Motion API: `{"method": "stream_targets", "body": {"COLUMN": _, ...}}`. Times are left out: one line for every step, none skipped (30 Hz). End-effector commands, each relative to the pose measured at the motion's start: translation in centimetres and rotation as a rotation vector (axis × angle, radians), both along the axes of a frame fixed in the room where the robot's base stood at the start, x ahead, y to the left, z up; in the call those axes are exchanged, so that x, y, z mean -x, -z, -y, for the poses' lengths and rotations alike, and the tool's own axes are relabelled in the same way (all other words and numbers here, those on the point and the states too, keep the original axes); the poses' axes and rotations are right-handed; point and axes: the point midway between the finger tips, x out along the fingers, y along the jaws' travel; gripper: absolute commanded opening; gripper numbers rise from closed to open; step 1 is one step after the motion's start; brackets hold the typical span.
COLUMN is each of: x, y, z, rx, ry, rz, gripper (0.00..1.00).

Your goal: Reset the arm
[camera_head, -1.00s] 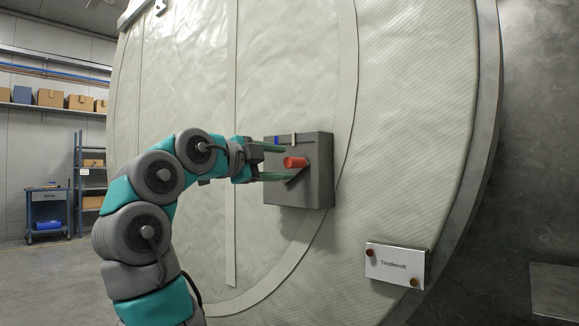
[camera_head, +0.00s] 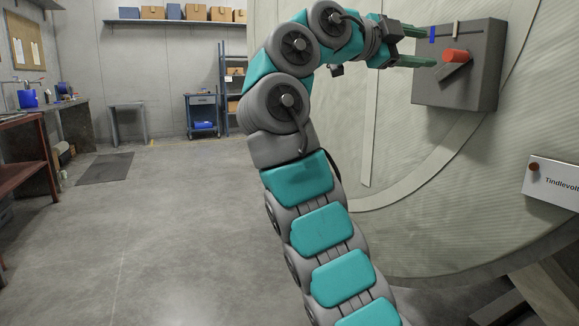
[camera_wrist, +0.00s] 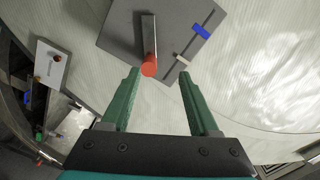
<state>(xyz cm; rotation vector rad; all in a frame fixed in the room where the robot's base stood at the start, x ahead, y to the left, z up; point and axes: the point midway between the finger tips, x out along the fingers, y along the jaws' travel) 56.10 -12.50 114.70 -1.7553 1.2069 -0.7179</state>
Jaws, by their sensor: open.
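My gripper (camera_head: 424,46) is at the upper right of the head view, in front of a grey box (camera_head: 480,92) on the pale curved chamber wall. The box has a lever with a red knob (camera_head: 455,56), a blue marker (camera_head: 432,34) and a beige marker (camera_head: 456,29). In the wrist view, my two green fingers (camera_wrist: 158,92) are apart with nothing between their tips. The red knob (camera_wrist: 149,69) lies just ahead of the gap between them. I cannot tell whether a finger touches the box.
A white sign (camera_head: 553,185) is fixed low on the chamber wall. Open concrete floor (camera_head: 160,230) lies to the left, with a dark mat (camera_head: 105,168). A blue cart (camera_head: 202,113) and shelves stand at the back; a red-brown table (camera_head: 22,165) is at far left.

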Motion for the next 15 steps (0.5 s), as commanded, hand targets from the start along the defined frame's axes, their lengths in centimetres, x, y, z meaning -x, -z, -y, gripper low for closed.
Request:
{"method": "stream_targets", "body": {"x": -0.5, "y": -0.5, "z": -0.4, "rx": 0.03, "ry": -0.003, "rz": -0.061, "gripper": 0.61}}
{"method": "stream_targets", "body": {"x": -0.9, "y": -0.8, "z": -0.5, "rx": 0.048, "ry": -0.007, "rz": -0.103, "gripper": 0.61}}
{"method": "stream_targets", "body": {"x": -1.3, "y": -1.1, "z": -0.7, "rx": 0.072, "ry": -0.014, "rz": -0.16, "gripper": 0.61}}
{"method": "stream_targets", "body": {"x": -1.8, "y": -1.1, "z": -0.8, "rx": 0.091, "ry": -0.017, "rz": -0.211, "gripper": 0.61}}
{"method": "stream_targets", "body": {"x": -2.3, "y": -1.1, "z": -0.9, "rx": 0.106, "ry": -0.022, "rz": -0.257, "gripper": 0.61}}
{"method": "stream_targets", "body": {"x": -2.7, "y": -1.1, "z": -0.9, "rx": 0.125, "ry": -0.029, "rz": -0.318, "gripper": 0.61}}
{"method": "stream_targets", "body": {"x": -3.0, "y": -1.0, "z": -1.0, "rx": 0.139, "ry": -0.034, "rz": -0.365, "gripper": 0.61}}
{"method": "stream_targets", "body": {"x": -3.4, "y": -0.8, "z": -0.9, "rx": 0.15, "ry": -0.041, "rz": -0.41, "gripper": 0.61}}
{"method": "stream_targets", "body": {"x": -3.8, "y": -0.4, "z": -0.8, "rx": 0.163, "ry": -0.048, "rz": -0.476, "gripper": 0.61}}
{"method": "stream_targets", "body": {"x": -4.0, "y": -0.2, "z": -0.7, "rx": 0.171, "ry": -0.056, "rz": -0.519, "gripper": 0.61}}
{"method": "stream_targets", "body": {"x": -4.2, "y": 0.2, "z": -0.5, "rx": 0.18, "ry": -0.062, "rz": -0.566, "gripper": 0.61}}
{"method": "stream_targets", "body": {"x": -4.5, "y": 0.7, "z": -0.2, "rx": 0.187, "ry": -0.071, "rz": -0.626, "gripper": 0.61}}
{"method": "stream_targets", "body": {"x": -4.7, "y": 1.2, "z": 0.0, "rx": 0.193, "ry": -0.081, "rz": -0.672, "gripper": 0.61}}
{"method": "stream_targets", "body": {"x": -4.8, "y": 1.7, "z": 0.2, "rx": 0.199, "ry": -0.091, "rz": -0.718, "gripper": 0.61}}
{"method": "stream_targets", "body": {"x": -4.8, "y": 2.3, "z": 0.4, "rx": 0.204, "ry": -0.104, "rz": -0.775, "gripper": 0.61}}
